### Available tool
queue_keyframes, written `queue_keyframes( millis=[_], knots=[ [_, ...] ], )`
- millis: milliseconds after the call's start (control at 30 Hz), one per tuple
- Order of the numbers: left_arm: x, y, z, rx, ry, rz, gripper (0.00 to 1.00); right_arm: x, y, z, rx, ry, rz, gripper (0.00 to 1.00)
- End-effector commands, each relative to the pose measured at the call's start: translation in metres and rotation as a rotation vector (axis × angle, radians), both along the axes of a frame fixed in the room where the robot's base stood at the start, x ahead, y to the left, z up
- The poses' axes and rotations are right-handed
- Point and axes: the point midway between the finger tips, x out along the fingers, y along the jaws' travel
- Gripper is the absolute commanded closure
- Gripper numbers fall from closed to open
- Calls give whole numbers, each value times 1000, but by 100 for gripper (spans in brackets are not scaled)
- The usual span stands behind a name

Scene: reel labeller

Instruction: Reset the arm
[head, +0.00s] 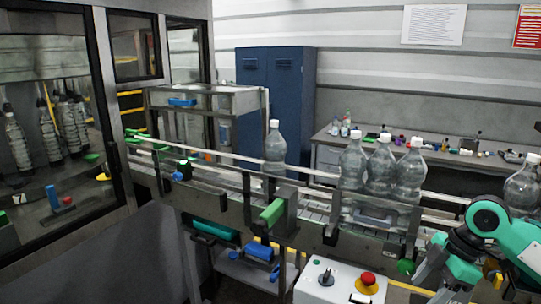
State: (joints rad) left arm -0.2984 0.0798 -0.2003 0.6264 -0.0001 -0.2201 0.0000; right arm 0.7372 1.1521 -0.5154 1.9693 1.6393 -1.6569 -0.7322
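My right arm, teal and grey, comes in at the lower right. The grey end that looks like my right gripper (432,266) hangs beside the front edge of the conveyor (228,203), near a green knob. Its fingers run toward the bottom edge of the picture, and I cannot tell whether they are open or shut. No bottle is seen in it. My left arm and gripper are not in view.
Clear bottles with white caps stand on the conveyor: one alone (275,150), a group of three (381,165), another (522,186) behind my arm. A control box (309,286) with a red button stands below. A glazed machine (121,170) fills the left.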

Motion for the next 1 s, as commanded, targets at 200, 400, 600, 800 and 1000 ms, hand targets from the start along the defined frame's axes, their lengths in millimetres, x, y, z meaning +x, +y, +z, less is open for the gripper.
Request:
queue_keyframes(
  millis=[200, 400, 600, 800, 1000],
  knots=[
    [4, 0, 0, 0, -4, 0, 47, -2, 23, -37, -17, 7, -14, 42],
    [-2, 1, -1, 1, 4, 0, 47, -10, 51, -81, -30, 9, -48, 42],
    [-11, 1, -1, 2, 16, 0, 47, -32, 95, -142, -22, 0, -138, 42],
    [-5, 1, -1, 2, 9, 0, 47, -65, 133, -190, 6, -13, -294, 42],
    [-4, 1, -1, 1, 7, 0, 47, -103, 156, -223, 32, -12, -511, 42]
  ],
)
